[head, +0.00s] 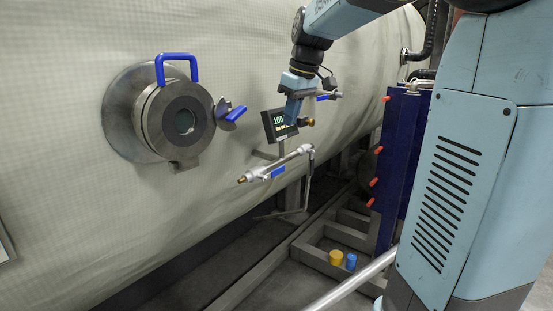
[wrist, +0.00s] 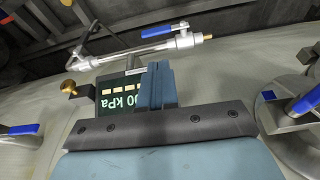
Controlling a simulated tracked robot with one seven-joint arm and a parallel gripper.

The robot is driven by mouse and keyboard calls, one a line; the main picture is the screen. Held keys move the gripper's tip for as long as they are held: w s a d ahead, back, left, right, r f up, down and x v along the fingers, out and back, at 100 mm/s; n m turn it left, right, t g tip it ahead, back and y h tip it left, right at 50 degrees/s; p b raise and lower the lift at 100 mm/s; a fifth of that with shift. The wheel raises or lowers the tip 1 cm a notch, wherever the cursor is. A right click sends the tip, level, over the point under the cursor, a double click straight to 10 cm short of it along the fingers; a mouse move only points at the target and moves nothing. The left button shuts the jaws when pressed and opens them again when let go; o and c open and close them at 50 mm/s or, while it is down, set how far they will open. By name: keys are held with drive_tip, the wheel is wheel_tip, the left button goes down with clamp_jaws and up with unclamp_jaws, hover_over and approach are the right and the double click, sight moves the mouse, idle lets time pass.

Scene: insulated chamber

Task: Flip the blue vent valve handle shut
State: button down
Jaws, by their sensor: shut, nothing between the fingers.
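Several blue handles are in view; I cannot tell from labels which is the vent valve's. One blue lever (head: 278,172) sits on a silver pipe (head: 296,156) below the gauge, lying roughly along the pipe; it shows at the top of the wrist view (wrist: 168,31). Another blue lever (head: 323,97) is just right of my gripper, at the left edge of the wrist view (wrist: 22,129). A third lever (head: 236,113) is beside the round port. My gripper (head: 291,118) is shut and empty, in front of the gauge; its fingers (wrist: 157,82) partly hide the display.
The round port (head: 150,125) has a blue grab handle (head: 177,57). A dark blue panel (head: 402,150) with orange knobs stands right. Yellow and blue cylinders (head: 336,257) sit below.

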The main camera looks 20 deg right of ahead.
drive_tip(key=shift+w+d+r+n, duration=0.1)
drive_tip(key=shift+w+n, duration=0.05)
drive_tip(key=shift+w, duration=0.4)
drive_tip(key=shift+w+d+n, duration=0.1)
drive_tip(key=shift+w+n, duration=0.05)
drive_tip(key=shift+w, duration=0.4)
hover_over(274, 173)
drive_tip(key=w+d, duration=0.1)
drive_tip(key=d, duration=0.1)
wheel_tip(274, 173, down, 13)
drive_tip(key=shift+w+d+f, duration=0.1)
drive_tip(key=shift+d+f, duration=0.05)
drive_tip(key=shift+f, duration=0.2)
